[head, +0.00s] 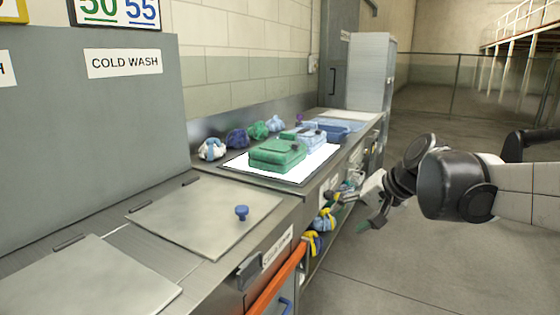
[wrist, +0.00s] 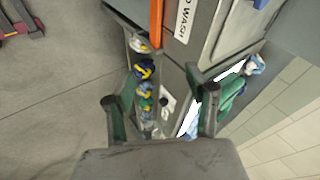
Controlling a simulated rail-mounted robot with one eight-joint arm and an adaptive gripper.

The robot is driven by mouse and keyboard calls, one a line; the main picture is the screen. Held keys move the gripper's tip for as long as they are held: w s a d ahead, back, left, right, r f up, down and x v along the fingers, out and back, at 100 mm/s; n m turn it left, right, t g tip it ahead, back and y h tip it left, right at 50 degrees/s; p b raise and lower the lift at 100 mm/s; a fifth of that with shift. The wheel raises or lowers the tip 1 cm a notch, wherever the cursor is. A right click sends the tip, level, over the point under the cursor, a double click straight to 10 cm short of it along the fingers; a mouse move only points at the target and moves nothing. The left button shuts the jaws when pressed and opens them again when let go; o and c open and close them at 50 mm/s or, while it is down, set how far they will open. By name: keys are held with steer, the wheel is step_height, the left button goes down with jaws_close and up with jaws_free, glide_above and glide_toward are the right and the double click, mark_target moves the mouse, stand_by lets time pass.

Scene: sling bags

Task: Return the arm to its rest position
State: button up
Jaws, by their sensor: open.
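My gripper (head: 348,211) is at the end of my arm, which reaches in from the right in the head view. It is in front of the counter's front side, over the lower shelf area. In the wrist view my gripper (wrist: 158,97) has its two green-tipped fingers spread wide, with nothing held between them. A green bag (head: 277,154) lies on a white panel (head: 315,164) on the counter, apart from the gripper. A light blue bag (head: 310,139) is behind it. The green bag also shows partly behind a finger in the wrist view (wrist: 232,90).
Several rolled bundles (head: 237,139) line the counter's back. Yellow and blue bundles (head: 322,222) sit on a lower shelf, close to my gripper. Lids (head: 195,215), one with a blue knob (head: 241,212), cover the near counter. An orange rail (head: 277,283) runs along its front. Open floor (head: 420,260) lies right.

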steer(key=s+d+f+n+h, duration=0.1)
steer(key=s+f+h, duration=0.15)
steer(key=s, duration=0.55)
steer(key=s+d+f+n+t+h, duration=0.1)
steer(key=s+d+f+n, duration=0.15)
steer(key=s, duration=0.45)
steer(key=s+f+n+h, duration=0.1)
steer(key=s+f+h, duration=0.15)
steer(key=s, duration=0.55)
step_height(320, 180, up, 14)
steer(key=p, duration=1.4)
steer(key=shift+w+d+y, duration=0.15)
steer(key=shift+w+y, duration=0.1)
steer(key=shift+y, duration=0.15)
